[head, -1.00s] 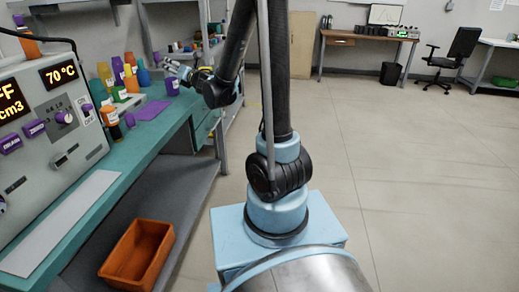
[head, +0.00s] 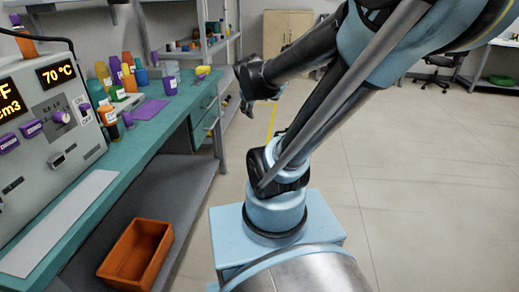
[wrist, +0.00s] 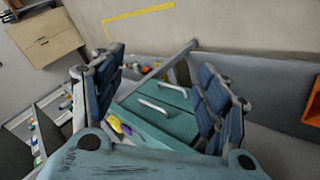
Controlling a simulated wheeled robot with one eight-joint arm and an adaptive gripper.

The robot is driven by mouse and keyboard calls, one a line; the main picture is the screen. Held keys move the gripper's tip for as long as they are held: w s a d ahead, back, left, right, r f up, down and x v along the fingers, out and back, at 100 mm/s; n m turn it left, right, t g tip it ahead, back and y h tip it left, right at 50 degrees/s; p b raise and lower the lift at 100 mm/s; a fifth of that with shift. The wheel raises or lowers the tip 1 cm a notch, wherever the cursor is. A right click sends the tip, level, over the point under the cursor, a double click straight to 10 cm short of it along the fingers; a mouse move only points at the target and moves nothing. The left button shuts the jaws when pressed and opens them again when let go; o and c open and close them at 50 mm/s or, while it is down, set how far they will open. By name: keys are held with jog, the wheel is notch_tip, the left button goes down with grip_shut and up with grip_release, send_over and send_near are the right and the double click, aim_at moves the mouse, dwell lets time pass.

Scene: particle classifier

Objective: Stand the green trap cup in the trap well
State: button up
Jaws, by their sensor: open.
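My gripper (head: 247,108) hangs off the far end of the bench, to its right, in the head view. In the wrist view my gripper (wrist: 162,98) has its two blue-padded fingers wide apart with nothing held between them. A small green piece (head: 117,94) stands among bottles on the bench beside the machine; I cannot tell whether it is the green trap cup. I cannot make out the trap well in either view.
The teal bench (head: 165,118) carries several bottles, a purple mat (head: 149,110) and the machine (head: 45,115). An orange bin (head: 137,255) sits below. Teal drawers (wrist: 160,108) show between my fingers. A shelf rack (head: 188,50) stands behind. Floor on the right is open.

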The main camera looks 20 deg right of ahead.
jog(key=s+a+f+m+g+y, duration=0.1)
jog(key=s+f+m+g, duration=0.2)
jog(key=s, duration=0.6)
jog(key=s+a+f+m+g+y, duration=0.1)
jog(key=s+a+f+m+g, duration=0.1)
jog(key=s, duration=0.8)
notch_tip(320, 180, down, 3)
jog(key=shift+m+g+y, duration=0.4)
jog(key=shift+m+g, duration=0.2)
jog(key=shift+m, duration=0.6)
